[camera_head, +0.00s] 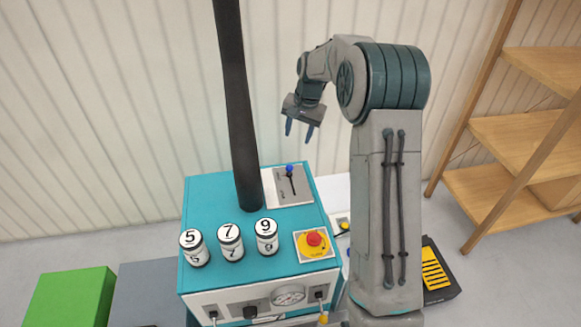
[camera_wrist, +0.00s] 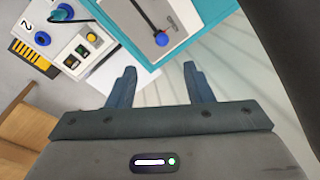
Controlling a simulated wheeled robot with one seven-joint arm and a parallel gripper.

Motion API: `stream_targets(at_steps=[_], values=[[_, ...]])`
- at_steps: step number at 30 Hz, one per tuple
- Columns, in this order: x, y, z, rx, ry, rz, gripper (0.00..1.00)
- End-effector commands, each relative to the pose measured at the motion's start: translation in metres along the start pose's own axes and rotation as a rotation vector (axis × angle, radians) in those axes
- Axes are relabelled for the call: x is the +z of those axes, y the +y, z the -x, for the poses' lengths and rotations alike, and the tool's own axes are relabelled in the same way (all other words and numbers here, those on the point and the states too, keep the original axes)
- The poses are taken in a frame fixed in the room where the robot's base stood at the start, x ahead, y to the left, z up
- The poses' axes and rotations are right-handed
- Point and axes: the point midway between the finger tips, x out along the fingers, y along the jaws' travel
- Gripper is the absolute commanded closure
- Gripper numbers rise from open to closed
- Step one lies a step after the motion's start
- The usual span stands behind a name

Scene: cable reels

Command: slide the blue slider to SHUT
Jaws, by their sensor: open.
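The blue slider (camera_head: 289,168) is a round knob at the far end of a dark slot in a grey plate (camera_head: 303,198) on the teal cabinet top. In the wrist view the blue slider (camera_wrist: 162,39) sits at the near end of the dark slot, just beyond the fingertips. The lettering on the plate is too small to read. My gripper (camera_head: 299,133) is open and empty, raised above and behind the cabinet, apart from the slider. In the wrist view my gripper (camera_wrist: 160,69) has its two fingers spread, with the slider between their lines.
A black post (camera_head: 238,110) rises from the cabinet, left of the plate. Numbered white cylinders (camera_head: 230,242) and a red button (camera_head: 314,239) stand towards the front. A wooden shelf (camera_head: 530,130) is at right, a green box (camera_head: 70,297) at lower left.

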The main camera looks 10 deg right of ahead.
Motion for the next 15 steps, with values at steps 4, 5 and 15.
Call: stream_targets(at_steps=[4, 5, 15], values=[[-0.014, -0.001, -0.019, -0.01, -0.011, -0.034, 0.54], [-0.015, -0.001, -0.021, -0.011, -0.012, -0.037, 0.54], [-0.015, -0.002, -0.072, -0.01, -0.017, -0.04, 0.54]])
